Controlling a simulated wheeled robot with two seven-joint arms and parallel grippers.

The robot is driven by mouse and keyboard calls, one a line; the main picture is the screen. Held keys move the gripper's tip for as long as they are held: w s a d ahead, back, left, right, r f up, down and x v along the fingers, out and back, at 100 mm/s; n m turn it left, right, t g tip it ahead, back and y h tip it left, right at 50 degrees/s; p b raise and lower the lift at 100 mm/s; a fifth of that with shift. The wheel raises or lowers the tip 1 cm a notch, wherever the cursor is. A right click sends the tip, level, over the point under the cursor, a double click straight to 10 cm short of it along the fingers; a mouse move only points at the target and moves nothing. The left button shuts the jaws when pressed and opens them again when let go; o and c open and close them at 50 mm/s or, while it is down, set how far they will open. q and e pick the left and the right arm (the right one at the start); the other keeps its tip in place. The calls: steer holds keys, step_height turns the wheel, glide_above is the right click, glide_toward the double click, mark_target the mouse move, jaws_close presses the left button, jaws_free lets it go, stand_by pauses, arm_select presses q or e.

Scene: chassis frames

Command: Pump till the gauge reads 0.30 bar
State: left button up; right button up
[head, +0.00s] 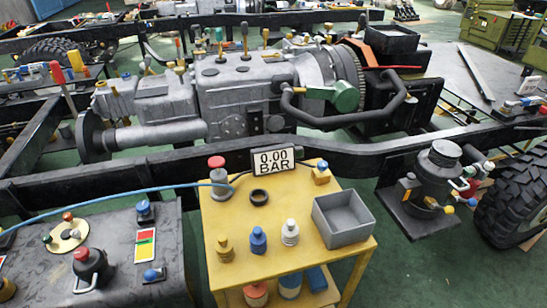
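The gauge (273,161) is a small display at the back edge of a yellow cart, and it reads 0.00 BAR. Left of it stands a grey cylinder with a red top (216,163), which looks like a hand pump; I cannot tell for certain. A blue hose (130,194) runs from beside this cylinder to the left edge of the view. A thin dark line links the cylinder's area and the gauge. Neither of my grippers shows in the head view.
A dark bench (120,221) with a red-knobbed black device (90,266) stands left. A chassis rail (345,165) and engine lie behind.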

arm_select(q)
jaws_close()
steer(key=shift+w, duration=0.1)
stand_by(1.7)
